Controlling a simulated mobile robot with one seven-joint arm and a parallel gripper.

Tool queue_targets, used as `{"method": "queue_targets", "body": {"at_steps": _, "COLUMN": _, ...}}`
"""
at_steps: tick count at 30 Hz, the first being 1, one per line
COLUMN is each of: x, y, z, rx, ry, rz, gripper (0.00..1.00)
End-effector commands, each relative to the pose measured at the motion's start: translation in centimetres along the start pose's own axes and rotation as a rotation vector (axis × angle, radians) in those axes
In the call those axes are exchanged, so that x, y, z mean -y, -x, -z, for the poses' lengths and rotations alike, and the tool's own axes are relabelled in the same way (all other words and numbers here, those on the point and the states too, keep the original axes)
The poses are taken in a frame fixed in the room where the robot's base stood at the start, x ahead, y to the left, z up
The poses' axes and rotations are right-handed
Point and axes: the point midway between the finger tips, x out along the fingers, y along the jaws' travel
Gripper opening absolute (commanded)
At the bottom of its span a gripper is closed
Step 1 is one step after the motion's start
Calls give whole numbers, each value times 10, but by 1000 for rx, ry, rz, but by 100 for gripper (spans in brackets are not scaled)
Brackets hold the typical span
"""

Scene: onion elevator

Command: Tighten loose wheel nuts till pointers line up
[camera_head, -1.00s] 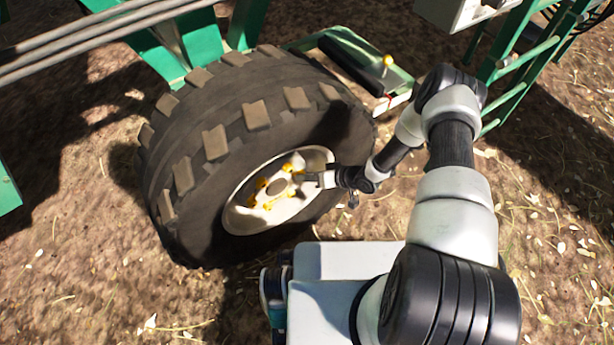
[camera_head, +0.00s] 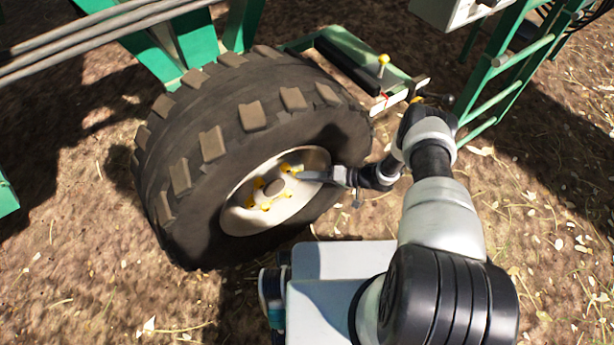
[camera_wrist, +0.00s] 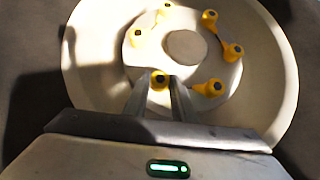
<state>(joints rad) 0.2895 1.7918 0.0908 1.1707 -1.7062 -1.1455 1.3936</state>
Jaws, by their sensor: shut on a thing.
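The wheel has a black treaded tyre (camera_head: 190,215) and a cream rim (camera_head: 240,219). It also fills the wrist view, where the rim (camera_wrist: 90,50) surrounds a ring of several yellow nut pointers with dark centres. My gripper (camera_head: 300,176) reaches the hub from the right. In the wrist view my gripper (camera_wrist: 160,88) has its two fingers on either side of the lowest-left yellow nut pointer (camera_wrist: 158,79), shut on it. Another yellow pointer (camera_wrist: 210,87) sits just right of the fingers with its tip toward them. The held pointer's tip is hidden.
A green frame (camera_head: 335,50) with a yellow-knobbed lever (camera_head: 383,62) stands behind the wheel. A green ladder (camera_head: 505,70) is at the upper right. Bare leaf-strewn ground (camera_head: 70,290) lies open at the lower left.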

Motion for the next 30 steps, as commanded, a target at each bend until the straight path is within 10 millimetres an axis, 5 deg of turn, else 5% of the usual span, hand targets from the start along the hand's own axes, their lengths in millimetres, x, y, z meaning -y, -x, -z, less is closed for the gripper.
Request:
{"method": "queue_targets", "body": {"at_steps": 11, "x": 0, "y": 0, "z": 2, "rx": -4, "ry": -3, "rz": 1, "gripper": 1}}
{"method": "queue_targets", "body": {"at_steps": 12, "x": 0, "y": 0, "z": 2, "rx": -4, "ry": -3, "rz": 1, "gripper": 29}}
{"method": "queue_targets", "body": {"at_steps": 15, "x": 0, "y": 0, "z": 2, "rx": -3, "ry": -3, "rz": 1, "gripper": 42}}
{"method": "queue_targets", "body": {"at_steps": 25, "x": 0, "y": 3, "z": 1, "rx": -2, "ry": -2, "rz": 1, "gripper": 42}}
{"method": "queue_targets", "body": {"at_steps": 30, "x": 1, "y": 24, "z": 2, "rx": -3, "ry": -3, "rz": 0, "gripper": 42}}
